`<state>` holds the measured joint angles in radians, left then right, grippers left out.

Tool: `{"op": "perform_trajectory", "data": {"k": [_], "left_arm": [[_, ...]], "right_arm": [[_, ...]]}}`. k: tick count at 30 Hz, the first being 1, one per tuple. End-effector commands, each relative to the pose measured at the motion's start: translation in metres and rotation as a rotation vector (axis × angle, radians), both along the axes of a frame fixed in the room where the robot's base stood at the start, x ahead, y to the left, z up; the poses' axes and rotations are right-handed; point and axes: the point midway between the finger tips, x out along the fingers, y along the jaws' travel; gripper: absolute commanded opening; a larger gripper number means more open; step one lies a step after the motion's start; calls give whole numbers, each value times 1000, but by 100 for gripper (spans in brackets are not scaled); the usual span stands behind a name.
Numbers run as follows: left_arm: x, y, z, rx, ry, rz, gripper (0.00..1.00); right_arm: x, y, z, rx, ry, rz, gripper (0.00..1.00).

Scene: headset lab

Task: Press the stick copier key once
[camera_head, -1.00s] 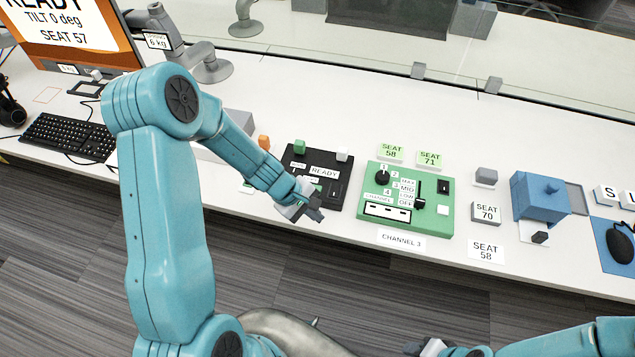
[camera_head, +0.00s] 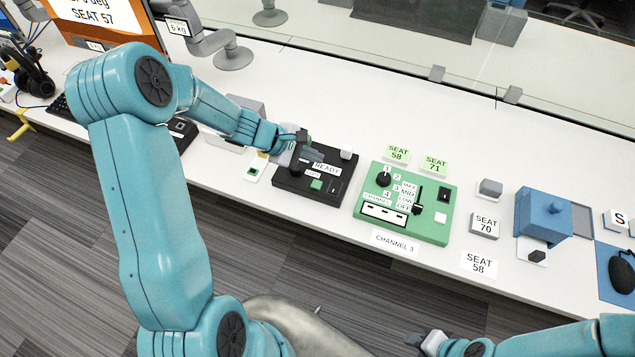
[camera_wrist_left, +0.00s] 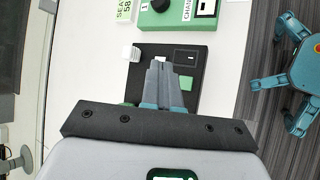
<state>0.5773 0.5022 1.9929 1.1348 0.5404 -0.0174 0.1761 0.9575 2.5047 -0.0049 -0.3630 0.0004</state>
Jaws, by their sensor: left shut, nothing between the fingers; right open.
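A black box (camera_head: 337,187) labelled READY, which I take for the stick copier, lies on the white bench. It has a green square key (camera_head: 316,185) near its front and a white block (camera_head: 347,153) at its back right corner. My left gripper (camera_head: 318,156) is shut and empty, over the back left part of the box. In the left wrist view my shut fingers (camera_wrist_left: 161,68) point across the black box (camera_wrist_left: 188,52), between the white block (camera_wrist_left: 130,54) and the green key (camera_wrist_left: 186,83). Contact cannot be told. My right gripper (camera_head: 418,341) is open, low at the bottom edge.
A green panel (camera_head: 445,232) with a knob and slider stands right of the black box. Farther right are a SEAT 70 block (camera_head: 485,225), a blue box (camera_head: 541,217) and a mouse (camera_head: 622,272).

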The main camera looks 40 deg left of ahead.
Motion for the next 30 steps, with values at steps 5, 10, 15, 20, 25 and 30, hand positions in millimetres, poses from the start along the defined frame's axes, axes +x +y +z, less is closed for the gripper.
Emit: {"op": "perform_trajectory", "data": {"k": [5,10,15,20,25,30], "left_arm": [[0,0,-5,0,1,1,0],[1,0,-20,1,1,2,0],[1,-1,-44,0,2,3,0],[1,-2,-68,0,2,3,0],[1,-1,-87,1,0,2,0],[1,-2,-89,1,0,2,0]], "right_arm": [[0,0,-4,0,0,0,43],[0,0,-14,0,0,0,43],[0,0,-30,0,0,0,43],[0,0,-46,0,0,0,43],[0,0,-68,0,0,0,43],[0,0,-71,0,0,0,43]]}}
